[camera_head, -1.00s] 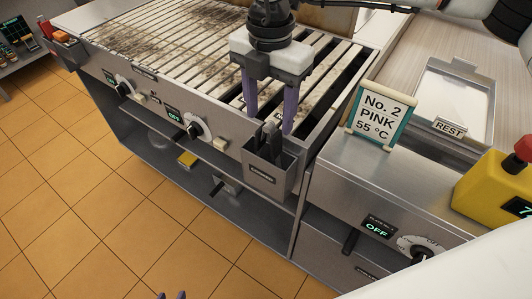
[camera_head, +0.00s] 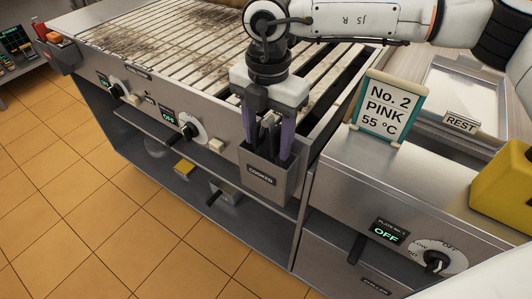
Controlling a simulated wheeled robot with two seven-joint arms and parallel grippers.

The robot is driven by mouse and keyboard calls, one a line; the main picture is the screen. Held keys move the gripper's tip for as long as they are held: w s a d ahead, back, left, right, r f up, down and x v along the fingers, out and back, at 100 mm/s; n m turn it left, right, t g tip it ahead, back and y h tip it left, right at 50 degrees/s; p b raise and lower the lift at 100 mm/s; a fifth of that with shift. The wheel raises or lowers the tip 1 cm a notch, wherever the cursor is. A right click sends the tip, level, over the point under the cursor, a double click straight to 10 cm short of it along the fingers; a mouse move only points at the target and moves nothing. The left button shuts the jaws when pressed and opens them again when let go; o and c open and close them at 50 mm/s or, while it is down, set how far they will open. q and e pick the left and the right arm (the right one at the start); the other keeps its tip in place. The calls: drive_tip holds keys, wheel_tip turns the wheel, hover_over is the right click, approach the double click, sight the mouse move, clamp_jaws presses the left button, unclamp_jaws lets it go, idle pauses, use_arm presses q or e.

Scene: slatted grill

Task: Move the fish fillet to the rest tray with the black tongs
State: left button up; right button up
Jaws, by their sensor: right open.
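The black tongs (camera_head: 268,128) stand upright in a metal holder (camera_head: 262,180) on the front of the grill, with their upper ends showing. My right gripper (camera_head: 268,150) is open and points down at the holder. Its two purple fingers are on either side of the tongs' upper part, and I cannot tell whether they touch it. I do not see a fish fillet. My left gripper is not in view.
The slatted grill (camera_head: 165,32) lies behind the holder, with dark stains at the back left. A sign (camera_head: 389,105) reading No. 2 PINK 55 °C stands between grill and tray. A yellow box (camera_head: 505,190) is at the right edge. Knobs line the front panels.

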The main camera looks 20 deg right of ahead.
sight(268, 117)
drive_tip(key=c, duration=0.6)
drive_tip(key=shift+r, duration=0.2)
drive_tip(key=shift+c, duration=0.8)
drive_tip(key=shift+r+p, duration=1.25)
drive_tip(key=shift+r, duration=1.1)
drive_tip(key=shift+c, duration=0.3)
drive_tip(key=shift+o, duration=0.4)
